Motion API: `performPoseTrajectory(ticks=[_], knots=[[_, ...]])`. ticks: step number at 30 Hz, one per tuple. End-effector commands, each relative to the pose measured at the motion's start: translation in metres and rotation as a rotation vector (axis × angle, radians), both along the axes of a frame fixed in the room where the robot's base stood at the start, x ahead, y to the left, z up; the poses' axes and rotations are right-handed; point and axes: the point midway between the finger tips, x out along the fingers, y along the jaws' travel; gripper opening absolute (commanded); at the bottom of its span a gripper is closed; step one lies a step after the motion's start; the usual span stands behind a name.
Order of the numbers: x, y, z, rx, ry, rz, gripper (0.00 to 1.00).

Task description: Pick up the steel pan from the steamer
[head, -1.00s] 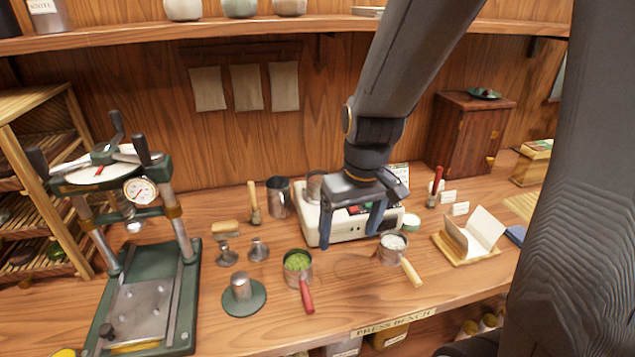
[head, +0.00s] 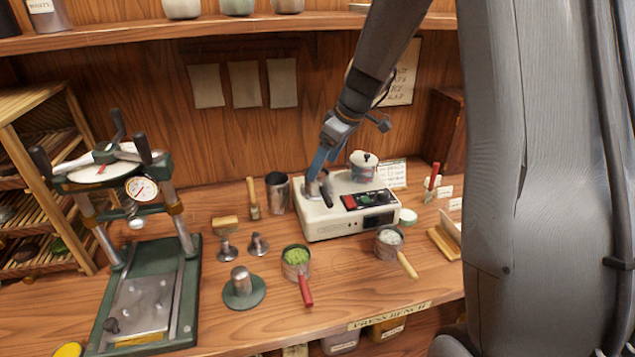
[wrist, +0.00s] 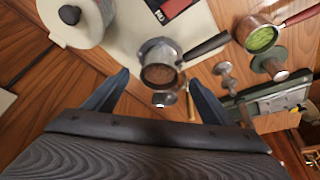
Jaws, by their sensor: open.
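The steamer (head: 345,228) is a cream box with red and green buttons, standing on the bench. The steel pan (head: 313,189) sits on its left part, partly hidden by my gripper. My gripper (head: 321,172) is open above the pan.
A lidded white pot (head: 363,166) stands on the steamer's right part. A steel jug (head: 278,193) stands just left of the steamer. A pan of green leaf (head: 296,262) and a pan of white contents (head: 389,243) are in front. A green press (head: 148,285) stands at left.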

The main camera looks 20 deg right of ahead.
Motion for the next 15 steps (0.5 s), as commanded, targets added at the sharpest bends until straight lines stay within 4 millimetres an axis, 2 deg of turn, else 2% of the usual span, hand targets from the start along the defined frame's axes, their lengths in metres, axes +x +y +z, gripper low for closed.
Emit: performPoseTrajectory(ticks=[10,15], knots=[[0.010,0.010,-0.034,0.000,0.003,0.000,0.77],[0.014,0.013,-0.044,-0.001,0.001,0.000,0.77]])
